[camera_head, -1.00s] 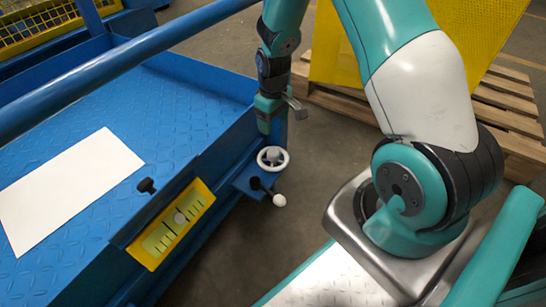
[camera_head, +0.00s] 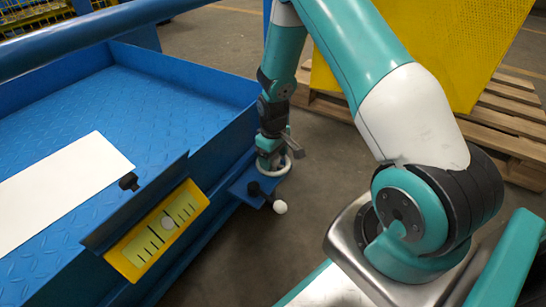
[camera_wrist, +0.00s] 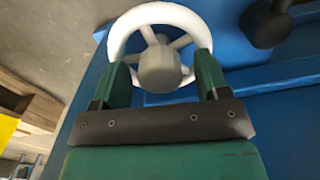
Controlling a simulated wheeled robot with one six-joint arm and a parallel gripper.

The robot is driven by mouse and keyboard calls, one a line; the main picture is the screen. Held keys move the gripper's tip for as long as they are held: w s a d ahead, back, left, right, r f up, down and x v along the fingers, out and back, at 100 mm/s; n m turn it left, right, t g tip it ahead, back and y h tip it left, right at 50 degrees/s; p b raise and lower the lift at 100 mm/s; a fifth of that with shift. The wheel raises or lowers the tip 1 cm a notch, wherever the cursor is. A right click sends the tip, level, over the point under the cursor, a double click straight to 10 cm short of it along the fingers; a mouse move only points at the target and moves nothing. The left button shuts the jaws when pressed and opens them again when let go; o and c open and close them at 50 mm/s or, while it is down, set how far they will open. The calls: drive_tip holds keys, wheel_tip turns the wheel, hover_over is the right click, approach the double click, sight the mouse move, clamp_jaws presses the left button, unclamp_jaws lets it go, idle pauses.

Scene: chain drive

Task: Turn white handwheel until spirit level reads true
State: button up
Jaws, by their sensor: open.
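The white handwheel (camera_head: 289,166) sits on a small blue bracket at the cart's corner, partly hidden by my gripper (camera_head: 270,160). In the wrist view, the handwheel (camera_wrist: 158,12) shows its spokes and a thick hub. My gripper (camera_wrist: 160,75) is open there, with one green finger on each side of the hub, near the rim. I cannot tell whether the fingers touch the wheel. The spirit level (camera_head: 120,262) is a yellow plate with a pale green scale on the cart's side. Its round pale bubble (camera_head: 168,222) sits near the middle marks, a little toward the upper right.
A white sheet (camera_head: 60,190) lies on the blue cart bed (camera_head: 160,100). A wooden pallet (camera_head: 510,120) stands behind my arm.

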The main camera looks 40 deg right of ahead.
drive_tip(key=c, duration=0.9)
drive_tip(key=shift+r+m+p, duration=0.3)
drive_tip(key=shift+m+p, duration=0.1)
drive_tip(key=shift+p, duration=0.4)
drive_tip(key=m+p, duration=0.1)
drive_tip(key=p, duration=0.2)
drive_tip(key=shift+r+m, duration=0.15)
drive_tip(key=shift+m, duration=0.25)
drive_tip(key=shift+m+p, duration=0.9)
drive_tip(key=shift+p, duration=0.2)
drive_tip(key=shift+f+m, duration=0.45)
drive_tip(key=shift+m, duration=0.05)
drive_tip(key=o, duration=0.9)
